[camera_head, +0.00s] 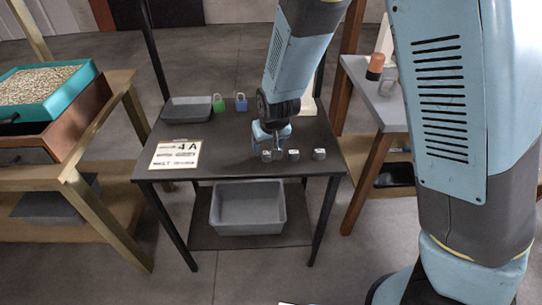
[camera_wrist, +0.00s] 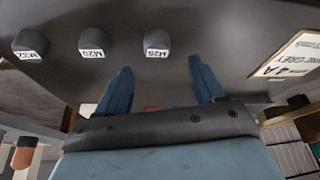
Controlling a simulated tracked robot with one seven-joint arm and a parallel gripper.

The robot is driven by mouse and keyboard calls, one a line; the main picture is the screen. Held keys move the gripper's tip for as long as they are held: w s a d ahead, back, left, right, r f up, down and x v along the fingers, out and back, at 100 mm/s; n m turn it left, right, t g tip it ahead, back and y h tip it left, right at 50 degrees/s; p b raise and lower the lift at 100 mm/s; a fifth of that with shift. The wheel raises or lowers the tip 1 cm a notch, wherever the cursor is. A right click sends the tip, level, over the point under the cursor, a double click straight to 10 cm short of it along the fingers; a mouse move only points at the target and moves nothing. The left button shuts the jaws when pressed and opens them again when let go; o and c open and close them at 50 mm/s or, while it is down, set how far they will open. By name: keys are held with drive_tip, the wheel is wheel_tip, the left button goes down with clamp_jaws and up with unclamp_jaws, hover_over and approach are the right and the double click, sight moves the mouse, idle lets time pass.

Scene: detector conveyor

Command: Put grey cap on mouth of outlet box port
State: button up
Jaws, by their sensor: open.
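Three small dark grey caps with white labels stand in a row near the front edge of the dark table (camera_head: 225,155). In the wrist view their labels appear to read M25 (camera_wrist: 157,42), M20 (camera_wrist: 93,42) and M32 (camera_wrist: 30,43). In the head view they are the left cap (camera_head: 267,156), middle cap (camera_head: 293,154) and right cap (camera_head: 319,154). My gripper (camera_head: 271,138) is open and empty, just above and behind the left cap. In the wrist view, the M25 cap lies beyond my parted fingertips (camera_wrist: 161,72). I cannot make out the outlet box port.
A printed sheet marked 4A (camera_head: 175,155) lies on the table's left. A grey tray (camera_head: 187,109), a green padlock (camera_head: 219,104) and a blue padlock (camera_head: 240,102) are at the back. A grey bin (camera_head: 248,224) sits on the lower shelf. The table's front middle is clear.

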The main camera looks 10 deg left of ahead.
sight(267, 152)
drive_tip(key=x, duration=0.4)
drive_tip(key=shift+d+f, duration=0.1)
drive_tip(key=shift+d, duration=0.15)
drive_tip(key=shift+w+a+f, duration=0.15)
drive_tip(key=shift+w+f, duration=0.1)
drive_tip(key=shift+f, duration=0.25)
drive_tip(key=c, duration=1.2)
drive_tip(key=shift+r, duration=0.15)
